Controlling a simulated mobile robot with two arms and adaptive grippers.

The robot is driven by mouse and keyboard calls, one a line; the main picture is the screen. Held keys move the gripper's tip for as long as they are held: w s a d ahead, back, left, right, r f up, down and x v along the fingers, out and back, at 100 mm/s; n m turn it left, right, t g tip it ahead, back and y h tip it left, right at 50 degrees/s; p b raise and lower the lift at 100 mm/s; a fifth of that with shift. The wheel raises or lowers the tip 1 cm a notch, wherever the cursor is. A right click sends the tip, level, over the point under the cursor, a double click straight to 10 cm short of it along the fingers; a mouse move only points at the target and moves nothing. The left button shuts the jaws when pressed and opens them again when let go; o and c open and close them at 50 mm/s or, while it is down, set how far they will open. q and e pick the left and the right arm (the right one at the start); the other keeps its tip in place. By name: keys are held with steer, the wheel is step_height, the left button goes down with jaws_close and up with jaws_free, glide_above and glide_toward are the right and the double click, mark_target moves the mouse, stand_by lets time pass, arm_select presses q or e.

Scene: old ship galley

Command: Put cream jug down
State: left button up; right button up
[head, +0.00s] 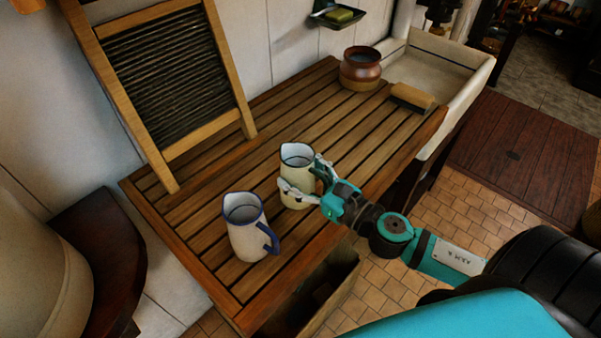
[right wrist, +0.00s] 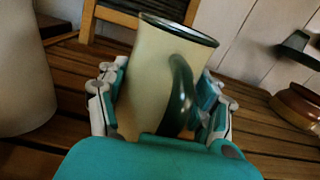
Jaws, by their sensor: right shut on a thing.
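The cream jug (head: 295,163), pale with a dark green rim and handle, is upright at the middle of the slatted wooden counter (head: 215,205). My right gripper (head: 306,186) is shut around its body, coming from the right. In the right wrist view the jug (right wrist: 148,80) stands between the two fingers of the gripper (right wrist: 162,95), its handle toward my palm. I cannot tell whether its base touches the slats or hangs just above them. My left gripper is not in view.
A white jug with blue rim and handle (head: 246,232) stands close by, nearer the counter's front left. A washboard (head: 168,75) leans on the wall. A brown pot (head: 360,70) and a brush (head: 411,98) are at the far end beside the sink (head: 440,65). Slats between are clear.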

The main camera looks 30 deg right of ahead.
steer(key=shift+f, duration=0.15)
steer(key=o, duration=1.4)
steer(key=shift+s, duration=0.15)
steer(key=b+v, duration=0.5)
steer(key=v, duration=0.5)
steer(key=shift+d, duration=0.1)
steer(key=shift+s+d+r+b, duration=0.1)
steer(key=shift+s+b, duration=0.1)
steer(key=shift+s, duration=0.2)
steer(key=shift+s+d+r+b, duration=0.15)
steer(key=shift+s, duration=0.25)
